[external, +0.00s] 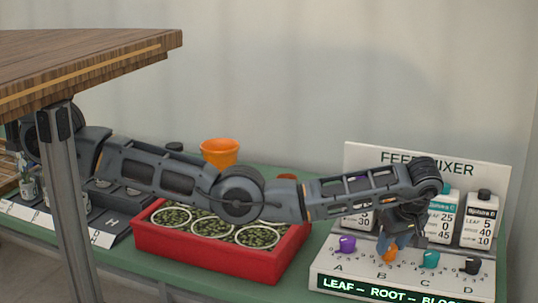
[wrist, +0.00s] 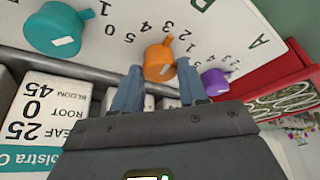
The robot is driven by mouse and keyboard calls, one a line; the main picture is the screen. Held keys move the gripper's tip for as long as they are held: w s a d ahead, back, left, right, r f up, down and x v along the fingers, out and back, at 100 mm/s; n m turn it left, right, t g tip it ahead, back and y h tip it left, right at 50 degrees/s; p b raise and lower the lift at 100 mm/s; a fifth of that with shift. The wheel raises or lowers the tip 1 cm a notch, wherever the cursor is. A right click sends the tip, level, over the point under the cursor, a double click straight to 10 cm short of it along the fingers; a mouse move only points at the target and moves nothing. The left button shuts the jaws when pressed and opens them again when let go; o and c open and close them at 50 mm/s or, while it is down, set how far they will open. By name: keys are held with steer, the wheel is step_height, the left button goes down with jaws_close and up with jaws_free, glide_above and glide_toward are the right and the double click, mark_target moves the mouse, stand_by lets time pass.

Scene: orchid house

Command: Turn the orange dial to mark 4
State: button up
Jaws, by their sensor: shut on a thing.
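The orange dial (external: 388,256) is on the sloped white panel (external: 340,265) of the feed mixer, above the letter B. In the wrist view the orange dial (wrist: 158,64) lies between the two blue-grey fingers of my gripper (wrist: 161,84). My gripper (external: 391,243) is shut on the dial from above. The dial's raised tip faces the printed numbers, among them 2, 3 and 4. I cannot tell exactly which mark it points at.
A purple dial (external: 347,244) and a teal dial (external: 430,259) flank the orange one; a black dial (external: 473,265) is further right. White bottles (external: 484,220) stand behind. A red tray (external: 215,262) of potted plants sits left, with an orange pot (external: 220,152) behind.

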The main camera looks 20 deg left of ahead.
mark_target(395, 252)
steer(key=shift+w+n+g+b, duration=0.1)
steer(key=shift+n+g+b, duration=0.2)
steer(key=shift+n+b, duration=0.75)
steer(key=o, duration=1)
steer(key=shift+y, duration=0.3)
steer(key=shift+o, duration=0.2)
steer(key=shift+d+r, duration=0.25)
steer(key=shift+r, duration=0.3)
step_height(395, 252, up, 9)
steer(key=shift+s+d+f+p, duration=0.15)
steer(key=shift+s+d+p, duration=0.05)
steer(key=shift+s+p, duration=0.2)
